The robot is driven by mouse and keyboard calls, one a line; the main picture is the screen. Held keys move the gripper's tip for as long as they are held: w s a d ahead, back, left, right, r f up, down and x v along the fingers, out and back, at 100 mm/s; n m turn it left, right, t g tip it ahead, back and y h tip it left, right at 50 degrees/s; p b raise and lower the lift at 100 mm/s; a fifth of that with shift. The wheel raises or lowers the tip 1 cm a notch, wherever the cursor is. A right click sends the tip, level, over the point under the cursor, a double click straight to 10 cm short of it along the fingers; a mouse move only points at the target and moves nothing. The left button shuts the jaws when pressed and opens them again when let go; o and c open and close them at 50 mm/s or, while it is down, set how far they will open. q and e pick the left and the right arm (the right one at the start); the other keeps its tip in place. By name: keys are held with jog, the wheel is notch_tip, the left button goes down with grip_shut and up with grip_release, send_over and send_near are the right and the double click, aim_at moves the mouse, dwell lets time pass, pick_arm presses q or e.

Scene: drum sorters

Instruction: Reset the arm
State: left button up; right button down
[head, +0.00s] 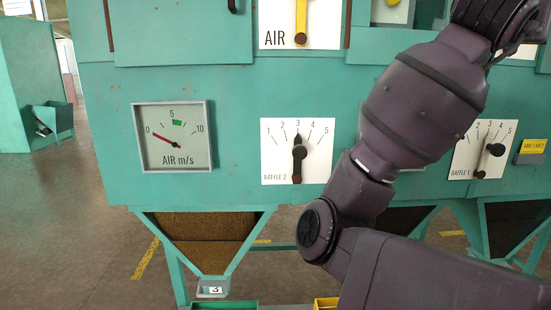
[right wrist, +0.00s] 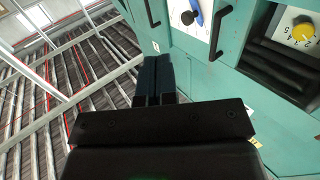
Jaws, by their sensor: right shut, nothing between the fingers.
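My right arm (head: 420,100) fills the right of the head view. It comes in from the lower right, bends at a joint near the middle and rises to the top right edge in front of the green machine (head: 100,90). Its gripper is outside the head view. In the right wrist view my right gripper (right wrist: 159,80) is shut, its two dark fingers together and empty. It points upward beside the machine's green front, with ceiling beams behind. My left arm and left gripper do not show.
A black handle (right wrist: 220,32) stands near the right fingers.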

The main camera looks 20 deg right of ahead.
jog(key=w+a+r+t+h, duration=0.3)
jog(key=a+r+t, duration=0.2)
jog(key=r, duration=0.3)
jog(key=w+a+f+n+t+y, duration=0.6)
jog(key=w+a+f+n+t, duration=0.2)
jog(key=w+a+t, duration=0.3)
jog(key=w+a+f+n+y, duration=0.2)
jog(key=f+y, duration=0.2)
jog(key=f, duration=0.4)
jog(key=w+a+f+n+y, duration=0.1)
jog(key=w+f+n+y, duration=0.2)
jog(key=f, duration=0.5)
jog(key=w+a+f+n+y, duration=0.2)
jog(key=f+y, duration=0.2)
jog(key=f, duration=0.5)
jog(key=s+a+f+g+y, duration=0.15)
jog(key=s+f, duration=0.25)
jog(key=f, duration=0.9)
jog(key=s+a+f+g+y, duration=0.1)
jog(key=s+f+g+y, duration=0.2)
jog(key=f, duration=1.1)
jog(key=s+d+f+g+h, duration=0.1)
jog(key=s+f+g, duration=0.5)
jog(key=s+f, duration=1.5)
jog(key=shift+s+h, duration=0.45)
jog(key=shift+s, duration=0.75)
